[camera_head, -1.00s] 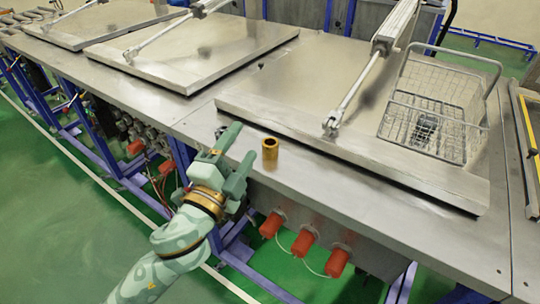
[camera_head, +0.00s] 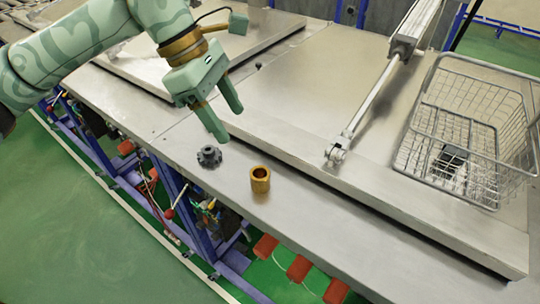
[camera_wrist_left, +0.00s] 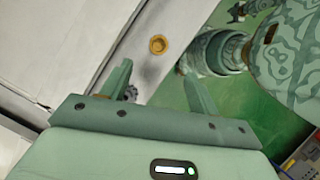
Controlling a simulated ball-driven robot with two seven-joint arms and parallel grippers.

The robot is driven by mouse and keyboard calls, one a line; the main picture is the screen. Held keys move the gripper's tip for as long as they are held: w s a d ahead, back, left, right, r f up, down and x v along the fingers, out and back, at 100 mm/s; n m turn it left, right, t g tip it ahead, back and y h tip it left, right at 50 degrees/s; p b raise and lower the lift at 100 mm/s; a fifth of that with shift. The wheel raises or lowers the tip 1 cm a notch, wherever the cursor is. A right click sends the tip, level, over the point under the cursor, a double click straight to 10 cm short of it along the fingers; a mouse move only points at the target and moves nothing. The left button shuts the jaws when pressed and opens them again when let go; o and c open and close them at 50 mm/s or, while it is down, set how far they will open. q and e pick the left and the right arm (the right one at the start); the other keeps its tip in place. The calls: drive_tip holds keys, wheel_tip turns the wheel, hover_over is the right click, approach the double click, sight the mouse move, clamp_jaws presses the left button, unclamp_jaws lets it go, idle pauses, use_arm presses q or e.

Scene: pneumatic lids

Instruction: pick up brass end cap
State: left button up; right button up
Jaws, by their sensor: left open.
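The brass end cap (camera_head: 260,180) is a short gold cylinder with an open top, upright on the front strip of the metal bench. In the left wrist view the brass end cap (camera_wrist_left: 158,45) shows from above, beyond the fingertips. My left gripper (camera_head: 228,124) is open and empty, above the bench and up and left of the cap, apart from it. In the left wrist view its fingers (camera_wrist_left: 155,68) point toward the cap. My right gripper is not in view.
A dark gear-like part (camera_head: 209,157) stands left of the cap, below my left fingers. A raised metal lid (camera_head: 300,100) with a pneumatic cylinder (camera_head: 375,80) lies behind. A wire basket (camera_head: 465,135) sits on it at right. The bench's front edge is close to the cap.

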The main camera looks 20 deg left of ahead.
use_arm(q)
drive_tip(key=b, duration=0.2)
hover_over(260, 174)
drive_tip(key=s+a, duration=0.2)
drive_tip(key=f, duration=0.9)
drive_tip(key=shift+w+d+f, duration=0.15)
drive_tip(key=shift+w+d, duration=0.05)
drive_tip(key=shift+d, duration=0.05)
drive_tip(key=shift+s+d+f, duration=0.1)
drive_tip(key=shift+f, duration=0.05)
drive_tip(key=shift+f+b, duration=0.25)
drive_tip(key=shift+b, duration=0.05)
drive_tip(key=x, duration=0.2)
drive_tip(key=b+x, duration=0.1)
drive_tip(key=x, duration=0.2)
drive_tip(key=shift+w, duration=0.2)
drive_tip(key=shift+r, duration=0.1)
drive_tip(key=shift+c, duration=1.2)
drive_tip(key=c, duration=1)
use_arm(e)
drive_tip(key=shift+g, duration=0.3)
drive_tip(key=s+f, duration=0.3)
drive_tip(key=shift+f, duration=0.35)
